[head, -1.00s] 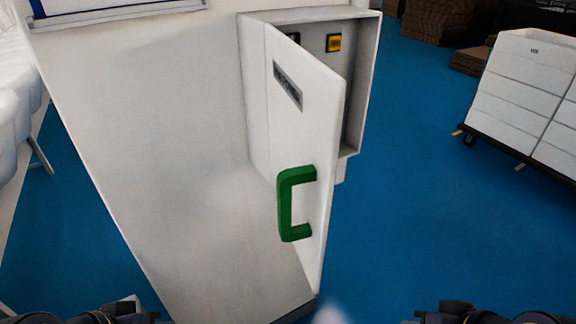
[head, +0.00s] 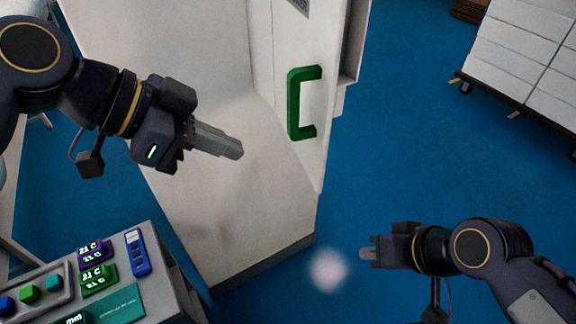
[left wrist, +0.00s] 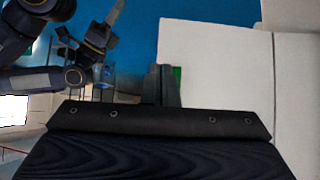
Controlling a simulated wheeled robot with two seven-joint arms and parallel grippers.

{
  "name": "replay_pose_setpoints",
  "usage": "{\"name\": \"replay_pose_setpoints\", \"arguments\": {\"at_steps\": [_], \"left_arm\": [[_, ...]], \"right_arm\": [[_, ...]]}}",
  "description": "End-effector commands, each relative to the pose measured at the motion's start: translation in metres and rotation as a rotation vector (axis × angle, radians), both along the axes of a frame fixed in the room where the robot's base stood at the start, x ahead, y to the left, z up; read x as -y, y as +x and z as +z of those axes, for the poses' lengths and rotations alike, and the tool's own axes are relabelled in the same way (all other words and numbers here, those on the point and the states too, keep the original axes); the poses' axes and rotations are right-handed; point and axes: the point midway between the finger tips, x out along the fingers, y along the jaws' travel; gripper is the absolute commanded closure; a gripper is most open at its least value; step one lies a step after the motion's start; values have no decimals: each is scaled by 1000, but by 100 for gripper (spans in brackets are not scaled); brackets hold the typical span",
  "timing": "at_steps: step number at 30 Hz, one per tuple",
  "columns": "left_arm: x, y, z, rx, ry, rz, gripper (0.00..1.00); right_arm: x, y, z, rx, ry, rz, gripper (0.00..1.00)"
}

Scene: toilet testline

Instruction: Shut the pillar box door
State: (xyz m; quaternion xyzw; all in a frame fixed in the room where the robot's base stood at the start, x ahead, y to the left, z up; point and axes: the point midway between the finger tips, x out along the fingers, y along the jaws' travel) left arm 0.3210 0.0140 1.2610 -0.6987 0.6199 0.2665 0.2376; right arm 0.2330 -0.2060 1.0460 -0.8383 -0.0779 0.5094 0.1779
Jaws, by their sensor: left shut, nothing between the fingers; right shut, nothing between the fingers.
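The white pillar box door (head: 308,150) stands ajar on the pillar, its green handle (head: 294,104) facing left toward my left arm. Only the lower part of the box (head: 353,45) shows behind the door, at the top of the head view. My left gripper (head: 240,150) is shut and empty, left of the handle and apart from it. In the left wrist view its fingers (left wrist: 161,85) cover most of the green handle (left wrist: 177,72), with the white door (left wrist: 215,70) behind. My right gripper (head: 364,254) is shut and empty, low and right of the pillar.
The white pillar (head: 210,200) fills the middle. A control panel (head: 160,293) with coloured buttons and displays is at the lower left. White stacked boxes on a dark cart (head: 530,50) stand at the upper right. Blue floor (head: 430,150) is clear between them.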

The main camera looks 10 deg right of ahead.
Motion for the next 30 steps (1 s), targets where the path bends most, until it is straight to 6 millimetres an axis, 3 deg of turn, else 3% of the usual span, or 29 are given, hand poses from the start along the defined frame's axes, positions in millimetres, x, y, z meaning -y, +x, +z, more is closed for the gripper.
{"name": "replay_pose_setpoints", "arguments": {"at_steps": [15,21,30], "left_arm": [[71,8,-65,-5,4,1,100],[99,12,-62,-3,3,3,100],[109,14,-65,-1,2,7,100]], "right_arm": [[0,0,17,0,0,0,100],[0,0,31,0,0,0,100],[0,0,33,0,0,0,100]]}}
